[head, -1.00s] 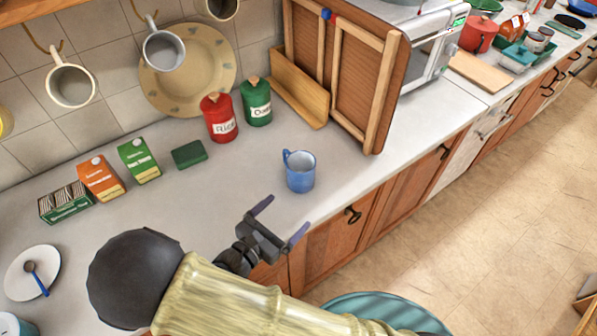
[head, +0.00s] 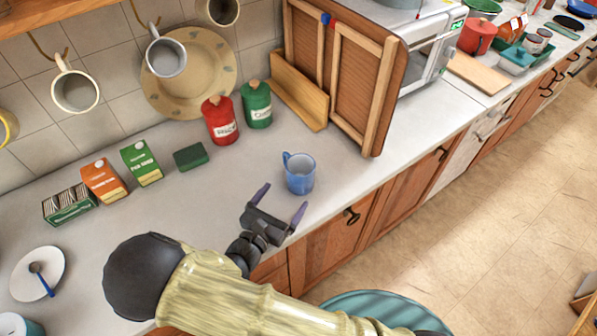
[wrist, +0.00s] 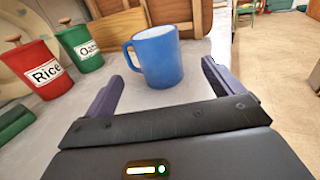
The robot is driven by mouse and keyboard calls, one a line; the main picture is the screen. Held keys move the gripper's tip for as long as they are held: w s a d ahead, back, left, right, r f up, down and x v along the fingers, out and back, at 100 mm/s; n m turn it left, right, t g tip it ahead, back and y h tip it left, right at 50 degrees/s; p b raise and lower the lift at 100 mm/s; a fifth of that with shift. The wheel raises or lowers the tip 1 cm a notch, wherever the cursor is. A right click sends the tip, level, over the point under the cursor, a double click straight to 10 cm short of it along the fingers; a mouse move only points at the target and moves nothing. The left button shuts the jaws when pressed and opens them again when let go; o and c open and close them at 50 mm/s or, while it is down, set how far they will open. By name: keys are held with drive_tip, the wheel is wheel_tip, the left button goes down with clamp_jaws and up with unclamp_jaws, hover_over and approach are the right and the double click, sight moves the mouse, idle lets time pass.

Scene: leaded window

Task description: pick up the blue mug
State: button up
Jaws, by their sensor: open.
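The blue mug (head: 299,174) stands upright on the grey counter (head: 235,190), near its front edge, with its handle toward the left. My gripper (head: 281,199) is open and empty, just in front of the mug and low over the counter. In the wrist view the mug (wrist: 157,56) is ahead, between the lines of the two spread fingers (wrist: 163,86). The fingertips look short of the mug, with no contact visible.
A red rice canister (head: 220,121) and a green canister (head: 256,104) stand behind the mug. A dark green block (head: 190,156) lies to the left. A wooden-framed panel (head: 340,75) stands behind right. Several mugs hang above. The counter around the mug is clear.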

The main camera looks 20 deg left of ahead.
drive_tip(key=p, duration=0.1)
approach(306, 164)
drive_tip(key=shift+w+d+r, duration=0.2)
drive_tip(key=shift+w+d, duration=0.2)
drive_tip(key=shift+w+f, duration=0.1)
drive_tip(key=shift+w, duration=0.3)
drive_tip(key=shift+d, duration=0.1)
drive_tip(key=shift+a+f+p+x, duration=0.15)
drive_tip(key=shift+p+x, duration=0.45)
drive_tip(key=shift+x, duration=0.7)
drive_tip(key=shift+a+f+p+x, duration=0.1)
drive_tip(key=shift+p+x, duration=0.5)
drive_tip(key=shift+x, duration=0.7)
drive_tip(key=c, duration=1.3)
drive_tip(key=shift+o, duration=0.2)
drive_tip(key=shift+r, duration=0.1)
wheel_tip(306, 164, up, 10)
drive_tip(key=b, duration=0.1)
drive_tip(key=shift+b, duration=0.4)
